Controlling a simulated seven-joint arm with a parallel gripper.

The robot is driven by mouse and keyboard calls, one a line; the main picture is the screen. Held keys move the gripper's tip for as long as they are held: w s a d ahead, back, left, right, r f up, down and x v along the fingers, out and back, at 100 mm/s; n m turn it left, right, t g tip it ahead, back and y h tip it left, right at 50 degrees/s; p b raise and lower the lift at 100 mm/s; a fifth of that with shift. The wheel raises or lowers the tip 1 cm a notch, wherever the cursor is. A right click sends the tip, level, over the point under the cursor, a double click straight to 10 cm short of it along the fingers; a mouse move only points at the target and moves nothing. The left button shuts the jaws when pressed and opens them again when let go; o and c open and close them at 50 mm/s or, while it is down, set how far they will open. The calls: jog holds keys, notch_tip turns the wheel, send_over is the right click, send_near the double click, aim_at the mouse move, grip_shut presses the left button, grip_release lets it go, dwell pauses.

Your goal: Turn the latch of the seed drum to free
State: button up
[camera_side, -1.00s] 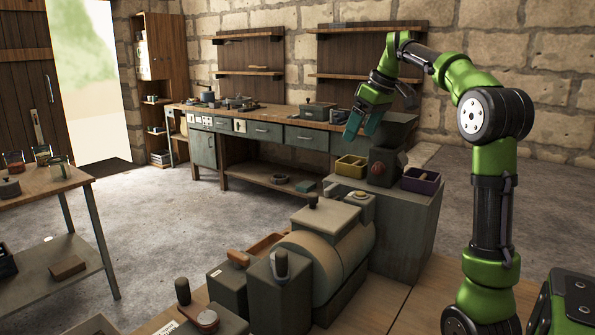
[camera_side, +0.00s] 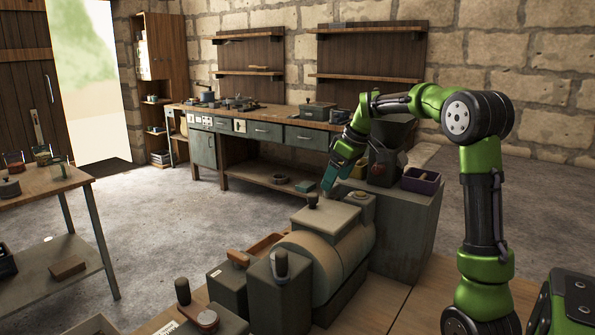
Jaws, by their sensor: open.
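The beige drum (camera_side: 318,262) lies on its side in a grey housing on the wooden bench at the front. A small yellowish round part (camera_side: 360,196) sits on a block behind the drum. I cannot tell which of these parts is the latch. My gripper (camera_side: 330,190) has teal fingers pointing down, close above the cover's back edge and slightly right of the dark knob. It is open and holds nothing visible. I cannot tell whether it touches anything.
A grey cabinet (camera_side: 405,220) behind the drum carries a purple bin (camera_side: 421,181) and a hopper machine (camera_side: 385,160). Bare bench (camera_side: 430,300) lies right of the drum.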

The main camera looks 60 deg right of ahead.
jog(key=shift+x, duration=1.1)
jog(key=c, duration=0.8)
